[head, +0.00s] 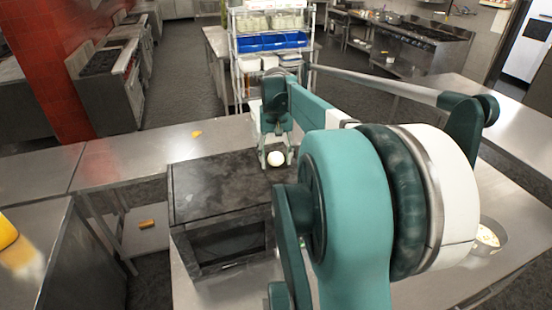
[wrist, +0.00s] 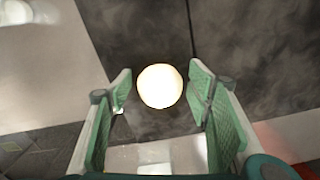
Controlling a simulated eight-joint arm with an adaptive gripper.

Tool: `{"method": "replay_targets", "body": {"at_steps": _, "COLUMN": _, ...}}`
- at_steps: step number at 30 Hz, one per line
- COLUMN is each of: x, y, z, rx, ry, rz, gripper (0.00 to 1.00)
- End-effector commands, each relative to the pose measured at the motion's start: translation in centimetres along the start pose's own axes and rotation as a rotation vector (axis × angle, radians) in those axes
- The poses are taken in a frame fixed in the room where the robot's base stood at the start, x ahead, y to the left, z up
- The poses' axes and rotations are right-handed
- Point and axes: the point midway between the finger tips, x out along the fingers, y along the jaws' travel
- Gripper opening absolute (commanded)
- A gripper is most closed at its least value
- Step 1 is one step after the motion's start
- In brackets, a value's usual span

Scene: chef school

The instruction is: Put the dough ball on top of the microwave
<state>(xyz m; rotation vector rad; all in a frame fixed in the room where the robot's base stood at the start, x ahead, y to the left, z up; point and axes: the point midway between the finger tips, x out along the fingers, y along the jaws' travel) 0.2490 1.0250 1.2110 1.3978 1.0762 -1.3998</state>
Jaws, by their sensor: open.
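The dough ball (head: 276,158) is a small, pale white ball. It appears to rest on the dark top of the microwave (head: 215,185), near its far right edge. In the wrist view the dough ball (wrist: 160,86) sits between my fingertips, with a gap on each side. The mottled dark microwave top (wrist: 255,55) is behind it in that view. My gripper (head: 276,162) is open and points down around the ball; its green-padded fingers (wrist: 160,95) stand apart. My arm hides the microwave's right side in the head view.
The microwave stands on a steel table (head: 180,280). A bowl (head: 488,238) is at the right, partly behind my arm. A shelf rack with blue bins (head: 270,41) stands beyond the table. Small orange-brown items (head: 146,224) lie on surfaces at the left.

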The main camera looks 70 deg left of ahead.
Motion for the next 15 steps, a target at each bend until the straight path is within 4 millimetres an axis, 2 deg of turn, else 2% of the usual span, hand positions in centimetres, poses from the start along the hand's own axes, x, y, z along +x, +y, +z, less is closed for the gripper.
{"method": "replay_targets", "body": {"at_steps": 8, "x": -1.6, "y": 0.0, "z": 0.0, "rx": 0.000, "ry": 0.000, "rz": 0.000, "gripper": 0.50}}
{"method": "replay_targets", "body": {"at_steps": 15, "x": -4.9, "y": 0.0, "z": 0.0, "rx": 0.000, "ry": 0.000, "rz": 0.000, "gripper": 0.50}}
